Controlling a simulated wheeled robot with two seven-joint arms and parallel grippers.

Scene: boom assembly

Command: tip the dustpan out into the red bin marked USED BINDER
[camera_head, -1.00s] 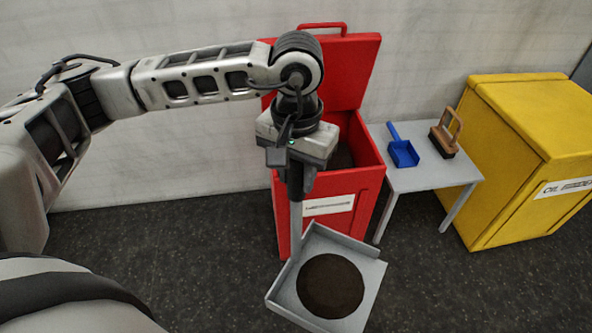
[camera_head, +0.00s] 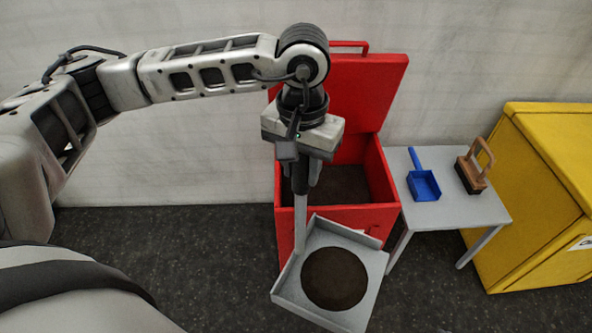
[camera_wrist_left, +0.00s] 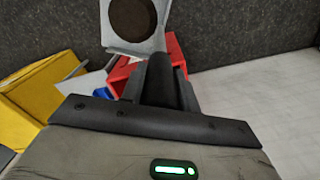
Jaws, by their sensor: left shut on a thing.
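A grey dustpan (camera_head: 374,259) hangs from my left gripper (camera_head: 302,184) with a round dark brown heap (camera_head: 335,279) in its pan. The left gripper is shut on the dustpan's handle, and the pan is below it, in front of the red bin (camera_head: 336,218). The red bin has its lid raised against the wall, and dark material shows inside. The bin's label is mostly hidden by the pan and arm. In the left wrist view the dustpan (camera_wrist_left: 118,42) and heap (camera_wrist_left: 133,17) show at the top, with part of the red bin (camera_wrist_left: 176,52). My right gripper is not in view.
A small grey table (camera_head: 470,211) stands right of the red bin, with a blue dustpan (camera_head: 424,186) and a wooden-handled brush (camera_head: 472,176) on it. A yellow bin (camera_head: 540,190) stands at the far right. Dark floor (camera_head: 160,250) is clear to the left.

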